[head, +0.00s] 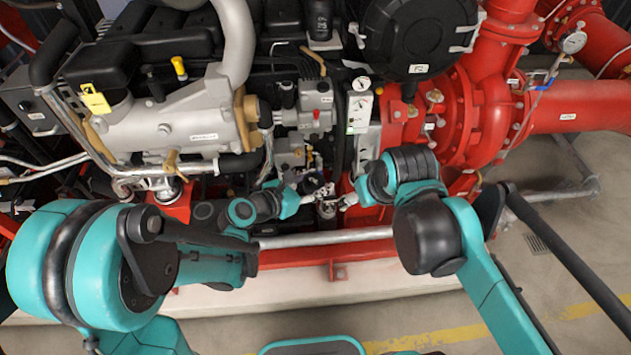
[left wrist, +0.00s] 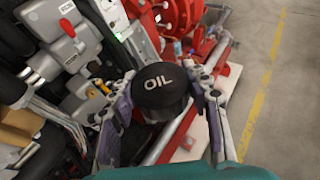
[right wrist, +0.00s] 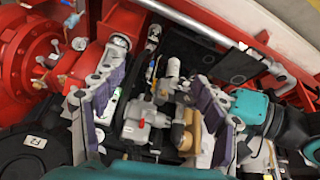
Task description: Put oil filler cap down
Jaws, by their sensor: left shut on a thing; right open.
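The oil filler cap (left wrist: 160,92), a round black cap marked OIL in white, is between the two fingers of my left gripper (left wrist: 164,112) in the left wrist view. The gripper is shut on its sides. What is under the cap is hidden, so I cannot tell whether it touches anything. In the head view my left gripper (head: 316,194) is low in front of the engine, and the cap is hard to make out there. My right gripper (right wrist: 162,100) is open and empty in the right wrist view, its fingers apart over the engine parts.
The grey and black engine (head: 190,125) fills the left and middle. The red pump housing (head: 470,120) and pipes stand at the right. A red base rail (head: 330,255) runs along the front. Open floor (head: 575,270) lies at the lower right. Both grippers are close together.

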